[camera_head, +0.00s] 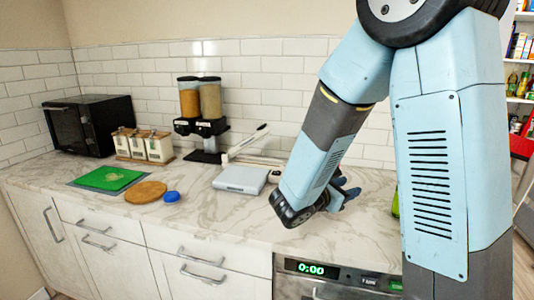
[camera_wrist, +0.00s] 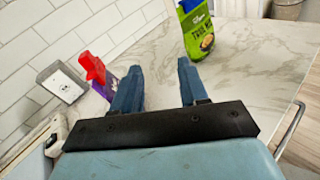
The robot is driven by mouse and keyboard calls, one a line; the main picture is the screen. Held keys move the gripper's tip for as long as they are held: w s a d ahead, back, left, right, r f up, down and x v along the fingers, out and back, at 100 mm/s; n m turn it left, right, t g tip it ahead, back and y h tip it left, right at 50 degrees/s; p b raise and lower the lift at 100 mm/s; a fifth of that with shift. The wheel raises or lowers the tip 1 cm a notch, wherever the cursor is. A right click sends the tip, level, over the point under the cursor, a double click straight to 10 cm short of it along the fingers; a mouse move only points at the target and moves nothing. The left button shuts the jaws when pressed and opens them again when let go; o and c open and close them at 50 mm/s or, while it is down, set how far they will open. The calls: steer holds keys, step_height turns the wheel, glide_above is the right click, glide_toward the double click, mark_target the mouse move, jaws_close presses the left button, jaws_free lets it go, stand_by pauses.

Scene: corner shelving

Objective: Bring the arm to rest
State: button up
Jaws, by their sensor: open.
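My gripper (camera_wrist: 158,85) shows in the wrist view with its two blue fingers apart and nothing between them. It hangs over the marble counter (camera_wrist: 235,88). In the head view my gripper (camera_head: 350,192) is partly hidden behind my wrist, above the right part of the counter (camera_head: 215,215). My arm is bent, with its upper links filling the right side of the head view.
A green package (camera_wrist: 197,30) stands beyond my fingers, and a red-topped purple bottle (camera_wrist: 93,70) and a metal holder (camera_wrist: 62,80) stand to the left. A white scale (camera_head: 241,179), dispensers (camera_head: 200,105) and a black microwave (camera_head: 88,125) are on the counter. The front middle is clear.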

steer(key=s+d+r+m+g+y, duration=0.2)
steer(key=s+d+m+g+y, duration=0.15)
steer(key=s+m, duration=0.4)
steer(key=s+d+r+m+g+y, duration=0.2)
steer(key=s+d+m+g, duration=0.1)
steer(key=s+m+g, duration=0.4)
steer(key=s+a+r+m+t+y, duration=0.6)
steer(key=s+a+m+t+y, duration=0.1)
steer(key=m+y, duration=0.1)
steer(key=shift+s+a+r, duration=0.2)
steer(key=shift+r, duration=0.2)
